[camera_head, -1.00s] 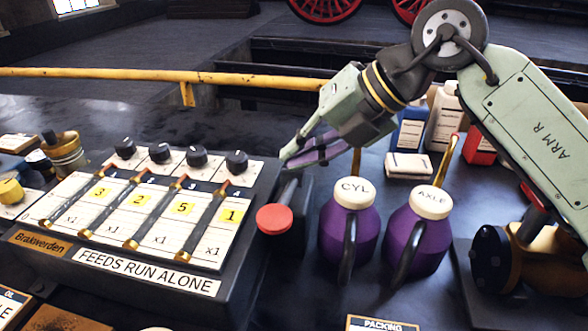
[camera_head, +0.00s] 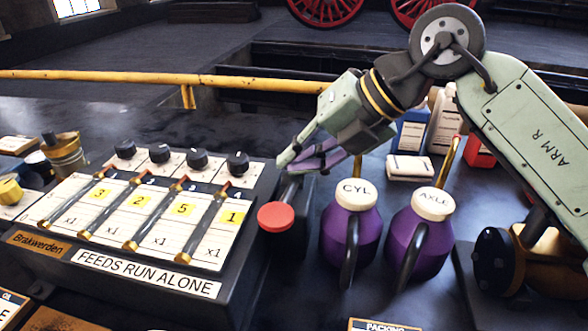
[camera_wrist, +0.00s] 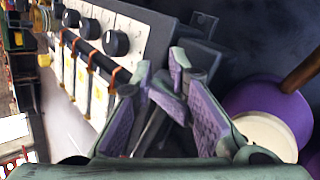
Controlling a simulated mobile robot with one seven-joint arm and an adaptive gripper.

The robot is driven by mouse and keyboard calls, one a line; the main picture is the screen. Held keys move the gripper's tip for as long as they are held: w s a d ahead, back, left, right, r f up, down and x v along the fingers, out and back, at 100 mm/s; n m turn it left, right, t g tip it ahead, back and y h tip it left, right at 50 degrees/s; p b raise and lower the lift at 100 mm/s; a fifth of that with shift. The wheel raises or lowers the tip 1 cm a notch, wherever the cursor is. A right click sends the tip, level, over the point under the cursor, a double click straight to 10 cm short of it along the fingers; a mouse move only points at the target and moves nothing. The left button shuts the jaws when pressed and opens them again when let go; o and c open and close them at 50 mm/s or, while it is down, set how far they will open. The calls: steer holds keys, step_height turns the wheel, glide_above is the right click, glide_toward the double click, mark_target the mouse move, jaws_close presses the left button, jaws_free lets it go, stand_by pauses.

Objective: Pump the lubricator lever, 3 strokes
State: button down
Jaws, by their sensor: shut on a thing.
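The lubricator (camera_head: 130,262) is a dark box with numbered feed gauges and black knobs, at the left in the head view. Its lever (camera_head: 290,190) is a grey rod with a round red knob (camera_head: 276,217) at the near end, beside the box's right side. My gripper (camera_head: 292,160) reaches in from the upper right, its purple-padded fingers closed on the rod behind the red knob. In the wrist view my gripper (camera_wrist: 165,90) has its pads on both sides of the grey rod (camera_wrist: 152,130). The red knob is hidden there.
Two purple cans, CYL (camera_head: 350,235) and AXLE (camera_head: 418,240), stand close to the right of the lever. Behind them are bottles (camera_head: 443,120) and a small white box (camera_head: 409,167). A yellow rail (camera_head: 230,82) runs across the back.

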steer(key=shift+s+f, duration=0.15)
steer(key=shift+f, duration=0.3)
steer(key=shift+w+d+r+p, duration=0.1)
steer(key=shift+w+r+p, duration=0.2)
steer(key=shift+r+p, duration=0.35)
steer(key=shift+w+d+r+p, duration=0.1)
steer(key=shift+w+r+p, duration=0.25)
steer(key=shift+r, duration=0.35)
steer(key=r+p, duration=0.2)
steer(key=w+r+p, duration=0.1)
steer(key=r, duration=0.2)
steer(key=shift+w+d+p, duration=0.1)
steer(key=shift+w+p, duration=0.05)
steer(key=shift+p, duration=0.2)
steer(key=shift+f, duration=0.1)
